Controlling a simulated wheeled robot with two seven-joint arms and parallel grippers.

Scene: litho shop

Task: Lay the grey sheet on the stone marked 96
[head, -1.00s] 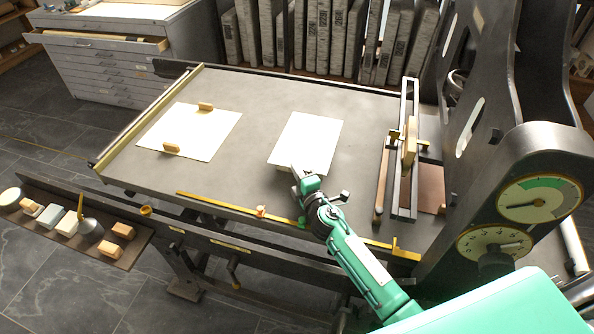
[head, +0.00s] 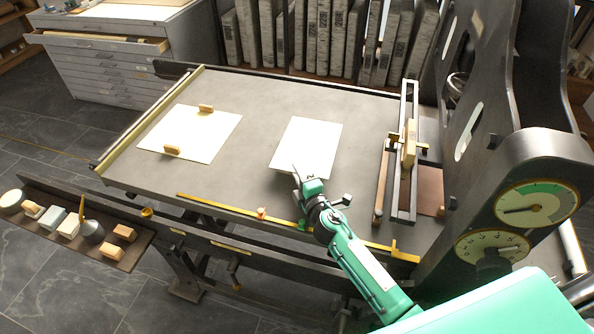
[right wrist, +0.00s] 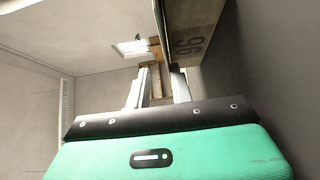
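A pale slab (head: 305,145), which seems to be the stone, lies mid-bed with its top bare or evenly covered. My right gripper (head: 296,174) is at the slab's near edge. Its fingers (right wrist: 160,72) are apart, with a tan shape visible between them. My left gripper is not in view.
A scraper frame (head: 402,200) with a wooden block crosses the bed's right side, beside the press upright with dials (head: 538,200). A brass ruler (head: 225,204) runs along the front edge. A tool shelf (head: 140,243) sits front left. Bed between the sheets is clear.

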